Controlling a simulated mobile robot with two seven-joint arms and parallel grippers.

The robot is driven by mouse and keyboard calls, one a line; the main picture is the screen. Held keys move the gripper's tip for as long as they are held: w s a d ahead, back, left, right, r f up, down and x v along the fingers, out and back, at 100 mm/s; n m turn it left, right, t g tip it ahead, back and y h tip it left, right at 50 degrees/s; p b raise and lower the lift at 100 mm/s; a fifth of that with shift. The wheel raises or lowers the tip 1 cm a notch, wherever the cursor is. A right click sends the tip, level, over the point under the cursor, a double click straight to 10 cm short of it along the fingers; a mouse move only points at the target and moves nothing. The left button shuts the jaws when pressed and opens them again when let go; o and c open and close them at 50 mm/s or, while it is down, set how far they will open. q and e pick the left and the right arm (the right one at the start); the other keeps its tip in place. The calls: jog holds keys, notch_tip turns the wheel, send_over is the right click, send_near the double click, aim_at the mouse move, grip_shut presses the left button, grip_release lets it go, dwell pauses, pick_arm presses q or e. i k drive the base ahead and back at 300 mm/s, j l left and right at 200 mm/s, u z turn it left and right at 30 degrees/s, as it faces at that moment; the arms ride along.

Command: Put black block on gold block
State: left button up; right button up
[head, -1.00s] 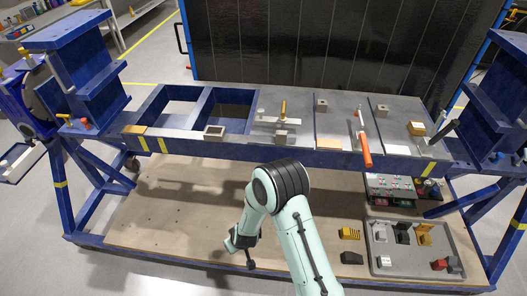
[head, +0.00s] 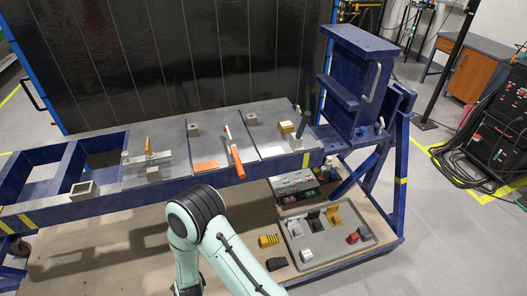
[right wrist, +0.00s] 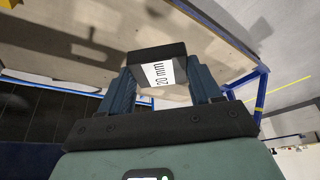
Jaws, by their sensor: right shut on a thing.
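The black block (right wrist: 152,54) has a white label reading "20 mm". In the right wrist view it is held between the blue fingers of my right gripper (right wrist: 161,77), which is shut on it. In the head view an arm of mine rises at the bottom, and its gripper is out of frame. My left gripper is in neither view.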

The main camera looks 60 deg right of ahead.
aim_at(285, 124)
jog(key=k+l, duration=0.3)
jog(key=l, duration=0.2)
jog(key=k+l+u, duration=0.15)
jog(key=k+l, duration=0.15)
jog(key=l, duration=0.2)
jog(key=k+l, duration=0.35)
jog(key=l+u, duration=0.05)
jog(key=l, duration=0.1)
